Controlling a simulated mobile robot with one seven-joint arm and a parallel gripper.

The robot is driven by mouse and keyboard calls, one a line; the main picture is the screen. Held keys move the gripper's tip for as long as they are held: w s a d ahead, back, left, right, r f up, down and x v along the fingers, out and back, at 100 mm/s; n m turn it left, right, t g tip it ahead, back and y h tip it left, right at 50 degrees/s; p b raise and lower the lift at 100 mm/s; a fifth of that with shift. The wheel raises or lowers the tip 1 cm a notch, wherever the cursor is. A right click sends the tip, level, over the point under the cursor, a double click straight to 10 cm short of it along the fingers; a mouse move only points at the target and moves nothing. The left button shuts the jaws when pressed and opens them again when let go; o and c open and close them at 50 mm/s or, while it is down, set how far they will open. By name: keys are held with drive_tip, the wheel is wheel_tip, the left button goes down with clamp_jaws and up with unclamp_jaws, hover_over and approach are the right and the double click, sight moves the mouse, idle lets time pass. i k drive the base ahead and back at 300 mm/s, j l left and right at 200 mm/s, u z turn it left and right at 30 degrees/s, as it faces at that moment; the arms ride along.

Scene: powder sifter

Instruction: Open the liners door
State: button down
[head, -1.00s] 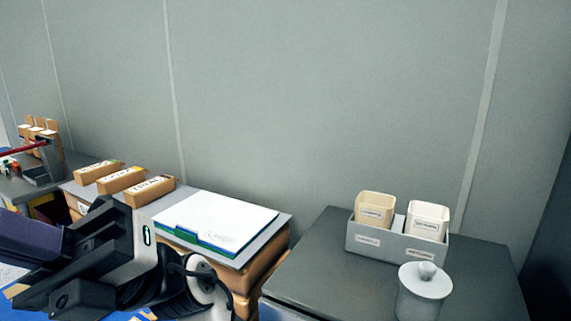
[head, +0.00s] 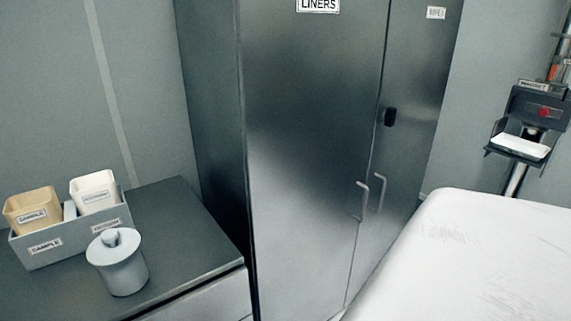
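A tall grey metal cabinet stands in the middle of the head view. Its left door, the liners door (head: 305,150), bears a LINERS label (head: 318,5) at the top edge of the view. The door is closed, and its upright bar handle (head: 361,213) is on its right side. The right door (head: 412,120) has a smaller label and its own handle (head: 379,191). A small black fitting (head: 390,117) sits on the right door near the seam. My gripper is not in this view.
At the left, a dark counter (head: 190,235) holds a grey box with two labelled bins and a lidded grey jar (head: 121,265). A large white-covered surface (head: 470,260) fills the lower right, close to the cabinet. A stand with a dark device (head: 535,115) is behind it.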

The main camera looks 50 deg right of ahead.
sight(309, 70)
drive_tip(key=z, duration=1.6)
drive_tip(key=i+l+z, duration=0.2)
drive_tip(key=z, duration=0.15)
drive_tip(key=i+l+z, duration=0.3)
drive_tip(key=k+l, duration=0.05)
drive_tip(key=l, duration=0.05)
